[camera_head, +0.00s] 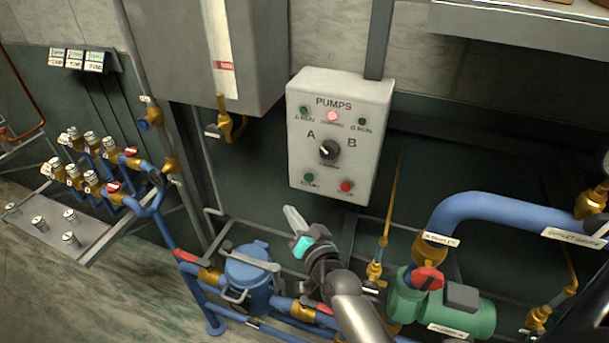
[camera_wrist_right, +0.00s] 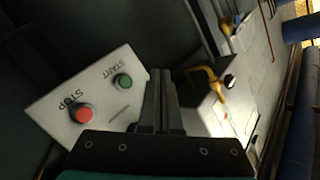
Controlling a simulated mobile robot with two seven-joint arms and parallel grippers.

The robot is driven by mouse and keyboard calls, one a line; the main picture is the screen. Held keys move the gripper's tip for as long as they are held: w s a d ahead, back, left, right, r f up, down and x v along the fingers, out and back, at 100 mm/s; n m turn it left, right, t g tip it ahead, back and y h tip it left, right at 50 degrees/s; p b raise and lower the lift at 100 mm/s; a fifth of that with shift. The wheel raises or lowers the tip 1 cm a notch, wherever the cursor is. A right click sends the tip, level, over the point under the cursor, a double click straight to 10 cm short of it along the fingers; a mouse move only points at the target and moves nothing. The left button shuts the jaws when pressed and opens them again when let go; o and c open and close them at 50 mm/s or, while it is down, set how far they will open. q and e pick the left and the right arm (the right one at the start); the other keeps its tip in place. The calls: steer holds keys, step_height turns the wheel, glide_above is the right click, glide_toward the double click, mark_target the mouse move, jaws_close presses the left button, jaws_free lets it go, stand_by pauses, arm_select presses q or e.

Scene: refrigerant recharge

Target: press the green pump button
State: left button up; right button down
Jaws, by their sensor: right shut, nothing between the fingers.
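The green pump button (camera_head: 308,177) is at the lower left of the white PUMPS panel (camera_head: 361,147). In the right wrist view the green button (camera_wrist_right: 123,81) sits beside the word START. The red button (camera_head: 346,186) is to its right on the panel and is marked STOP in the right wrist view (camera_wrist_right: 82,114). My right gripper (camera_head: 291,212) is shut and empty, below and slightly left of the green button in the head view. In the right wrist view its fingers (camera_wrist_right: 160,75) are just right of the green button, apart from it in the picture. My left gripper is not in view.
A black selector knob (camera_head: 328,150) and a lit red lamp (camera_head: 332,116) are higher on the panel. A grey cabinet (camera_head: 180,40) hangs at upper left. A blue strainer (camera_head: 247,280), blue pipes and a green pump (camera_head: 470,312) lie below the panel.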

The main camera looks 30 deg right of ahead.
mark_target(309, 177)
steer(key=w+d+b, duration=0.3)
steer(key=w+d, duration=0.3)
steer(key=shift+d+b, duration=0.25)
steer(key=shift+b, duration=0.1)
steer(key=shift+d, duration=0.1)
stand_by(2.1)
steer(key=shift+w+d, duration=0.2)
steer(key=shift+w, duration=0.05)
steer(key=shift+w+d+b, duration=0.3)
steer(key=shift+d, duration=0.1)
stand_by(1.0)
steer(key=shift+s+a+p, duration=0.6)
steer(key=shift+a, duration=0.1)
